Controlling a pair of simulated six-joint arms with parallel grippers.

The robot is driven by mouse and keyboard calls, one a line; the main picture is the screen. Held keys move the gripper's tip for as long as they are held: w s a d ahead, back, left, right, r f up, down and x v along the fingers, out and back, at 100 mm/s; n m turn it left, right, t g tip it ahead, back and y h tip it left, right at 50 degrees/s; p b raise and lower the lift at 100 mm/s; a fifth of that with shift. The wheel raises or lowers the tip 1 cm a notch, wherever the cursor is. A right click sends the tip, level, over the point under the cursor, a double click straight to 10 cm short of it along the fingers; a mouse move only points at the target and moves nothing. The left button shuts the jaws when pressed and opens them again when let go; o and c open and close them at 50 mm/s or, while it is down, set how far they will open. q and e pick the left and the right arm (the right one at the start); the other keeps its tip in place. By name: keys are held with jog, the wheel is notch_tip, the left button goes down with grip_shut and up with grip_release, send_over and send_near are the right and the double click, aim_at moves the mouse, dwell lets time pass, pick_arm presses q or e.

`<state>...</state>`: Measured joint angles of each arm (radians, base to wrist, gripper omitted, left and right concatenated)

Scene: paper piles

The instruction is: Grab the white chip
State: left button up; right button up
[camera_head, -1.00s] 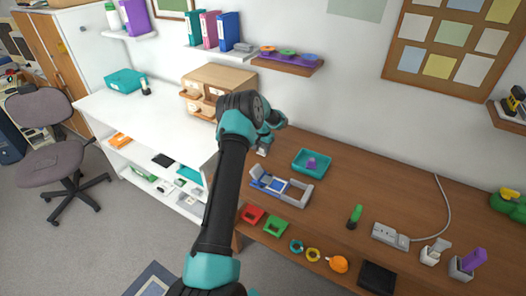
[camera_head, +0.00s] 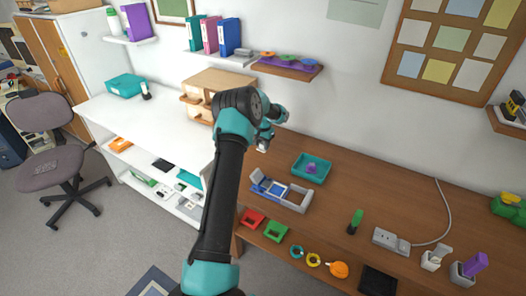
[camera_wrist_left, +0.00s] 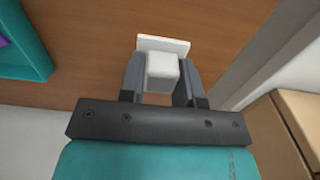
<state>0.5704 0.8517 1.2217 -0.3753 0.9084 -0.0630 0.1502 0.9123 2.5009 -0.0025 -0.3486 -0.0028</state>
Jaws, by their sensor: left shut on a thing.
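The white chip (camera_wrist_left: 163,66) is a small white block with a flat white plate (camera_wrist_left: 178,46) at its far side. It sits between the two grey fingers of my left gripper (camera_wrist_left: 161,80) in the left wrist view, and they are shut on it. In the head view my left gripper (camera_head: 265,134) is near the back of the brown desk, with a small pale part of the chip (camera_head: 262,147) showing below it. My own arm covers some of the desk there. My right gripper is in neither view.
A teal tray (camera_head: 325,171) with a purple piece (camera_head: 312,168) stands right of the gripper. A blue and grey fixture (camera_head: 294,202) lies in front. A wooden drawer box (camera_head: 196,99) is to the left.

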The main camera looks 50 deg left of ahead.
pick_arm(q)
jog(key=shift+r, duration=2.4)
